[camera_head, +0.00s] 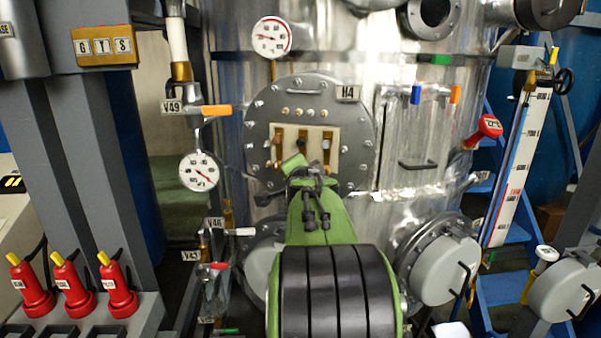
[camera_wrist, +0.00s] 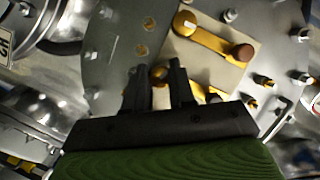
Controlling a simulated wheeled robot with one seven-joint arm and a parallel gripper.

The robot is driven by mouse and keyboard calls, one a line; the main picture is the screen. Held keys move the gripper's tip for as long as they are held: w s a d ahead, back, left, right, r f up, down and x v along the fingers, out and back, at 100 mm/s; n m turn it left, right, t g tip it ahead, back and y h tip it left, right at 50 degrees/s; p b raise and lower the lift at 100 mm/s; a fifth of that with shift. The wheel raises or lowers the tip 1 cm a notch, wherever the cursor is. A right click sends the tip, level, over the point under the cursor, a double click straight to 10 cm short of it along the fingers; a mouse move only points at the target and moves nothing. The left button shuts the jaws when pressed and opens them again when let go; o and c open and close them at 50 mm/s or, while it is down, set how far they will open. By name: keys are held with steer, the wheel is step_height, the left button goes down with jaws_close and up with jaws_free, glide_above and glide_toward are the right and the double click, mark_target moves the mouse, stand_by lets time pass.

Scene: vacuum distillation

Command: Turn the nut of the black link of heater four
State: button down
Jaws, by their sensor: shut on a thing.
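Heater four is a round grey flange (camera_head: 259,115) with a label H4, and it carries a pale panel (camera_head: 318,136) with several brass links. My gripper (camera_head: 303,183) is in front of the panel's lower part and partly hides it. In the wrist view the two dark fingers (camera_wrist: 158,74) are shut on a small brass nut (camera_wrist: 159,75) near the panel's edge. A brass link (camera_wrist: 213,38) with a dark brown knob at one end lies beside the fingers. Another brass part (camera_wrist: 213,97) is partly hidden behind them. I cannot make out which link is the black one.
Bolts ring the flange, and a handle (camera_head: 299,92) sits above the panel. A gauge (camera_head: 199,172) and valve pipes stand to the left. Grey round covers (camera_head: 442,268) flank my arm below.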

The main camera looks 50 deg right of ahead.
steer(key=shift+w+a+n+g+h+p, duration=0.1)
steer(key=shift+n+g+h+p, duration=0.2)
steer(key=shift+n+g+p, duration=0.85)
steer(key=shift+w+d+n+g+h+p, duration=0.1)
steer(key=shift+n+g+h+p, duration=0.15)
steer(key=shift+n+g, duration=1.75)
steer(key=shift+w+a+n+g+h+p, duration=0.1)
steer(key=shift+n+g+h+p, duration=0.4)
steer(key=shift+n, duration=2.15)
steer(key=shift+s, duration=0.1)
steer(key=c, duration=0.9)
jaws_free()
steer(key=shift+c, duration=0.2)
